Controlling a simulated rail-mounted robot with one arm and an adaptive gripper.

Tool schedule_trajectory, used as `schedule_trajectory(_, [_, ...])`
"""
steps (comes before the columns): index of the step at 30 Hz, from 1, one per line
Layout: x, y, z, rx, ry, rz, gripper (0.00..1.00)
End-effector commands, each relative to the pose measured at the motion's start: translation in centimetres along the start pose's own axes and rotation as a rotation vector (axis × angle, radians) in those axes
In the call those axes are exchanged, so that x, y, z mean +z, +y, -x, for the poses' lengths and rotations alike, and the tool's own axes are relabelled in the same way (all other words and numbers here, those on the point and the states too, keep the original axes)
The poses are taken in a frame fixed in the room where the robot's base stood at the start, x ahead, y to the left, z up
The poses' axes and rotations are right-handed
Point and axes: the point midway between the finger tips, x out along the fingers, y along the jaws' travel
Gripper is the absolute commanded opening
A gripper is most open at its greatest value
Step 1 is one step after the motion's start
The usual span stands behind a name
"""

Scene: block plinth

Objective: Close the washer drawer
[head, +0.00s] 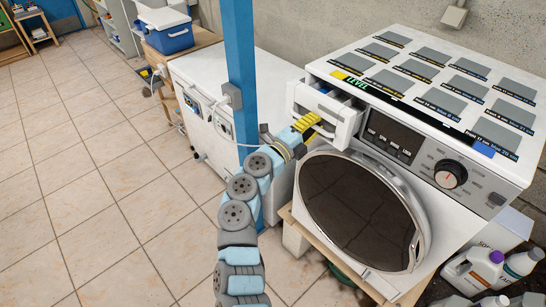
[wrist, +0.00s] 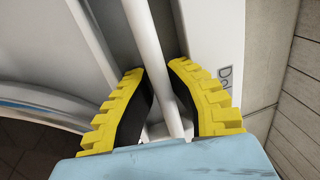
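The washer (head: 415,185) is white, with a round dark door (head: 358,210) that is closed. Its drawer (head: 328,112) at the top left of the front is pulled out, and compartments show inside, one with something blue. My gripper (head: 308,122) is at the drawer's front. In the wrist view, its yellow fingers with dark pads (wrist: 163,92) lie on both sides of a pale bar, the drawer handle (wrist: 148,42), and appear to press on it. The exact contact is partly hidden by the pads.
A blue post (head: 241,60) stands close to my arm. A white chest-like appliance (head: 205,95) is behind it. Labelled grey squares cover the washer's top. Bottles (head: 475,270) stand at the lower right. The tiled floor at left is clear.

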Motion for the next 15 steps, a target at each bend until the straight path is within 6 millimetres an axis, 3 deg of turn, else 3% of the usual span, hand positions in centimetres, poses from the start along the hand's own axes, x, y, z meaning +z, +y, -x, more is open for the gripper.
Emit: schedule_trajectory(15, [0.3, 0.9, 3.4, 0.014, -0.009, 0.003, 0.26])
